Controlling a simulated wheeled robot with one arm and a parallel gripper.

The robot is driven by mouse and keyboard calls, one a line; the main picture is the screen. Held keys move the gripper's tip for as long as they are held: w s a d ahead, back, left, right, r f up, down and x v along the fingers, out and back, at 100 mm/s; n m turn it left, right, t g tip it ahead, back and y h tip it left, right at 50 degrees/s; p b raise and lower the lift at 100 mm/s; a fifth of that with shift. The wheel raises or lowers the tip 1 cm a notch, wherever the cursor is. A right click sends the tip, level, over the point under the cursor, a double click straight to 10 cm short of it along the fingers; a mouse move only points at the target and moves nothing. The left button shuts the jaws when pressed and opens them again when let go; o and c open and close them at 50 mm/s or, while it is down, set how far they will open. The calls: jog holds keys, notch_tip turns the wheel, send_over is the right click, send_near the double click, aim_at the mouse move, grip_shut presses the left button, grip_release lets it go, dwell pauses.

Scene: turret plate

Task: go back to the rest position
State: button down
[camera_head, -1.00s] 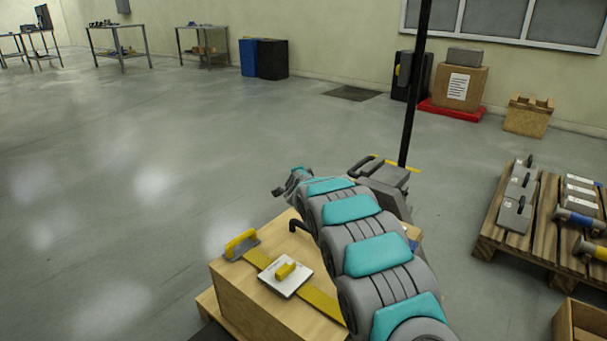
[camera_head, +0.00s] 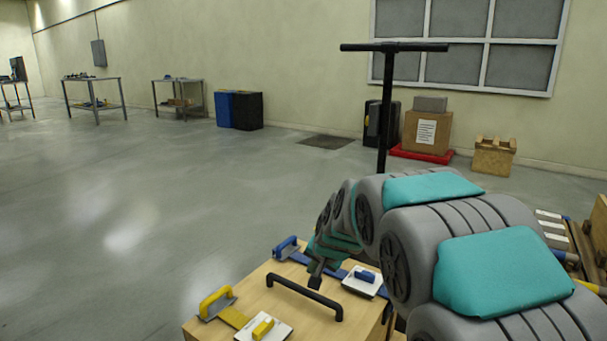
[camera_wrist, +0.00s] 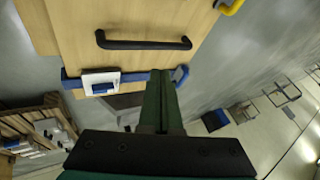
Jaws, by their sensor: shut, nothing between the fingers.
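My gripper (camera_head: 316,280) shows small and dark at the end of my arm, in front of the wooden box top in the head view. In the wrist view the two green fingers of my gripper (camera_wrist: 160,74) are together with nothing between them. The wooden box (camera_head: 262,283) has a black bar handle (camera_head: 304,297) on its top, also seen in the wrist view (camera_wrist: 143,44). The fingertips appear beside the blue strap in the wrist view; I cannot tell their height above the box.
On the box are a yellow handle (camera_head: 215,302), a white plate with yellow knob (camera_head: 263,331), a blue handle (camera_head: 286,247) and a white plate with blue knob (camera_head: 364,281). A black T-shaped post (camera_head: 388,100) stands behind. Pallet goods lie at right. The floor at left is clear.

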jog(key=s+d+f+n+g+h, duration=0.1)
jog(key=s+d, duration=0.3)
jog(key=s, duration=1)
jog(key=s+d+f+n+g, duration=0.1)
jog(key=s+d+g, duration=0.3)
jog(key=s, duration=1.1)
jog(key=s+d+f+n+g+h, duration=0.1)
jog(key=s+d+n+g, duration=0.2)
jog(key=s, duration=1.2)
jog(key=shift+d+h, duration=0.3)
jog(key=shift+d, duration=0.5)
